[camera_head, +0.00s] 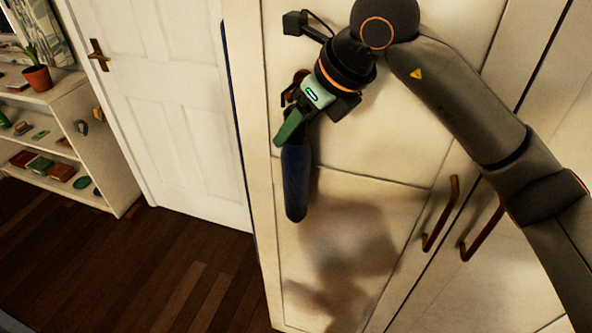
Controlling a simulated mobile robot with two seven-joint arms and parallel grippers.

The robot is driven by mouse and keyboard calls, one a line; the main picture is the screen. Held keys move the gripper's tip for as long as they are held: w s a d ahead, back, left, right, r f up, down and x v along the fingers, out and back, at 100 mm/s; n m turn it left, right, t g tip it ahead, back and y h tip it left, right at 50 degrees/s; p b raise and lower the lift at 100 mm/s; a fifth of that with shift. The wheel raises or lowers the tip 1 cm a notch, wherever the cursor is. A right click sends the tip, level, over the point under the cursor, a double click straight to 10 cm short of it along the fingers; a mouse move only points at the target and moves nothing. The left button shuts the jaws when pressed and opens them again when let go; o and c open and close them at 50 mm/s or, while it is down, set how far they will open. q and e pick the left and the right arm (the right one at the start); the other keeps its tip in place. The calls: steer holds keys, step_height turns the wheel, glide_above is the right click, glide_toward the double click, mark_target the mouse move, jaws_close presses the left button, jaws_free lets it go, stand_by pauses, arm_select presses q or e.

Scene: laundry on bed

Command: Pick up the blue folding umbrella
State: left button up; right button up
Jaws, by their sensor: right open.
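The blue folding umbrella (296,182) is a closed, dark blue, narrow shape that hangs upright in front of the cream wardrobe front. Its upper end is hidden behind my right gripper (288,118). My right gripper is open, at the umbrella's top, with a green finger in front of it. The frame does not show clearly whether the fingers touch it or stand around it. My left gripper is not in view.
The cream wardrobe (375,140) with copper handles (440,214) stands close behind my right arm. A white door (165,110) is to the left. A shelf unit (75,135) with a potted plant (37,77) stands at far left. The wooden floor (150,270) is clear.

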jaws_close()
stand_by(0.3)
steer(key=shift+r, duration=0.1)
stand_by(1.0)
